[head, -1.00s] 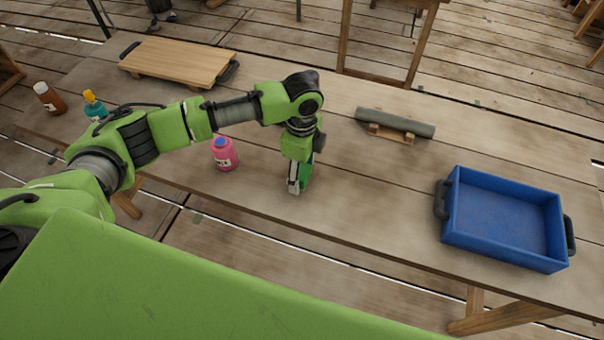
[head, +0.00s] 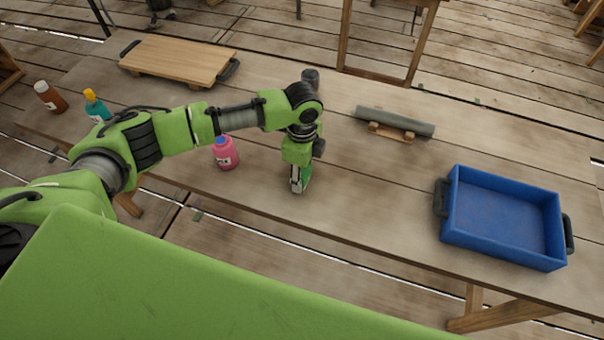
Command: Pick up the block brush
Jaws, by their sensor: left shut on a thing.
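My left gripper (head: 299,181) points down over the middle of the table, near its front edge. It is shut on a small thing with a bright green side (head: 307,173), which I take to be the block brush. The fingers hide most of it, and I cannot tell whether it touches the tabletop. My right gripper is not in view.
A pink bottle (head: 225,153) stands close left of the gripper. A grey roll on a wooden cradle (head: 395,122) lies behind right. A blue tray (head: 503,220) is at right, a wooden board (head: 178,61) at back left. Teal (head: 96,106) and brown (head: 49,97) bottles stand left.

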